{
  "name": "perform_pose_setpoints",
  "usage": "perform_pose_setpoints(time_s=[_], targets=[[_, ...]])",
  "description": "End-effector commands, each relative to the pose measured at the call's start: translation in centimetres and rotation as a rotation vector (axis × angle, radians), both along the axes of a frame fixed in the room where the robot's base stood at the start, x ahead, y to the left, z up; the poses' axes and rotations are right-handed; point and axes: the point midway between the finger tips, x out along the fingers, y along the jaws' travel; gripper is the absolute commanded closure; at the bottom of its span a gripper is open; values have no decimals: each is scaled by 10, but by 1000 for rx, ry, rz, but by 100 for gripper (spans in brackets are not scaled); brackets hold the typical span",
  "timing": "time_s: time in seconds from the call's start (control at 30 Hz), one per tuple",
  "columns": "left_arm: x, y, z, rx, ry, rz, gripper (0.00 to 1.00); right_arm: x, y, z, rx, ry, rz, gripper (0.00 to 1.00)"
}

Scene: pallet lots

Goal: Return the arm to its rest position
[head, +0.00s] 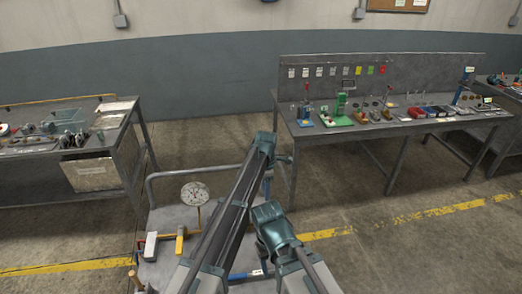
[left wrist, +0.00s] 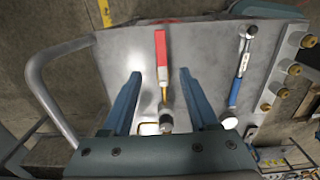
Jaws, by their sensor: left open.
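My left arm reaches forward over a grey cart top (head: 172,215) in the head view. My left gripper (head: 268,187) points down near the cart's right side, partly hidden by my own arm. In the left wrist view my left gripper (left wrist: 159,73) is open, its two blue fingers apart. A red-handled tool (left wrist: 161,48) with a brass-coloured shank lies on the cart top between the fingers in the picture; I see no grip on it. My right gripper cannot be made out.
A blue-handled tool (left wrist: 240,65) lies beside it. A yellow-handled hammer (head: 180,243) and a round disc (head: 195,193) are at the cart's left. Brass-tipped fittings (left wrist: 290,68) line one edge. Workbenches stand left (head: 130,108) and back right (head: 400,131), with open floor between.

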Motion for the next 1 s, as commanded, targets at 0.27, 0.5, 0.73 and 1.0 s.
perform_pose_setpoints(time_s=[0.27, 0.5, 0.73, 1.0], targets=[[-38, 44, 0, -1, -9, -220, 40, 0, 0, 0, 0, 0, 0, 39], [-117, 124, 0, 7, -31, -747, 40, 0, 0, 0, 0, 0, 0, 39], [-183, 177, 0, 27, -47, -1202, 40, 0, 0, 0, 0, 0, 0, 39], [-230, 207, 1, 47, -51, -1520, 40, 0, 0, 0, 0, 0, 0, 39]])
